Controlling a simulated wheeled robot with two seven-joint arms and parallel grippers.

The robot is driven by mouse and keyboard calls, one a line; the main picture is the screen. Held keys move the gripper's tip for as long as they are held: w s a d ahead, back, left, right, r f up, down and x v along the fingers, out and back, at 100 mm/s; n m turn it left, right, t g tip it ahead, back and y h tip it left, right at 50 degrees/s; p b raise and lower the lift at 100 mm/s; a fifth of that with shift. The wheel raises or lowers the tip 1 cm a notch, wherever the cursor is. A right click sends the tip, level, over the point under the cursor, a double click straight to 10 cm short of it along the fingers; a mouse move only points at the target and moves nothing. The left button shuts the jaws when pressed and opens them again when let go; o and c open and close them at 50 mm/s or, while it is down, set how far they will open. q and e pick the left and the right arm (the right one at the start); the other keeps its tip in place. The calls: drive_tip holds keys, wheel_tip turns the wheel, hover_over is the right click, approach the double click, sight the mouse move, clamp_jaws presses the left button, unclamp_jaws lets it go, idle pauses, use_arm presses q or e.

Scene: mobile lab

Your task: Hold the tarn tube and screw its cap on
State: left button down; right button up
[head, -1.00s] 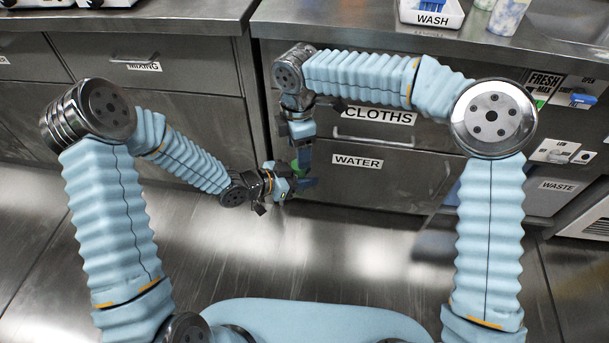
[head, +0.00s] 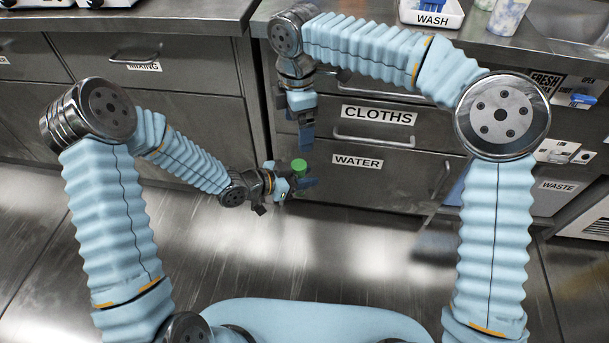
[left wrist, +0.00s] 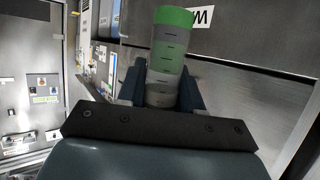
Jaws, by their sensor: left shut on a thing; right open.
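My left gripper (head: 299,182) is shut on the tarn tube (left wrist: 165,65), a tube with a green band that stands between the two dark fingers in the left wrist view. The green cap (head: 299,165) sits at the top of the tube and also shows in the left wrist view (left wrist: 174,16). From these views I cannot tell how tightly the cap is seated. My right gripper (head: 306,140) is open and empty, pointing down a short way above the cap and apart from it.
The drawers labelled CLOTHS (head: 379,115) and WATER (head: 357,161) stand behind my grippers. A white WASH tray (head: 431,23) is on the counter at the upper right. The floor (head: 330,245) in front is clear.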

drive_tip(key=shift+r, duration=2.35)
drive_tip(key=s+d+f+m+y, duration=0.15)
drive_tip(key=f+m, duration=0.25)
drive_tip(key=f, duration=0.4)
drive_tip(key=d+f+m+y, duration=0.2)
drive_tip(key=f+m, duration=0.1)
drive_tip(key=f, duration=0.5)
drive_tip(key=s+d+f+m+y, duration=0.15)
drive_tip(key=f+m, duration=0.25)
drive_tip(key=f, duration=0.4)
drive_tip(key=s+d+f+m+h, duration=0.1)
drive_tip(key=s+d+f+m, duration=1.1)
drive_tip(key=s+f, duration=0.4)
drive_tip(key=shift+s+d+f+m+t, duration=0.2)
drive_tip(key=shift+d+f+m+t, duration=0.15)
drive_tip(key=shift+m, duration=0.45)
drive_tip(key=shift+a, duration=0.1)
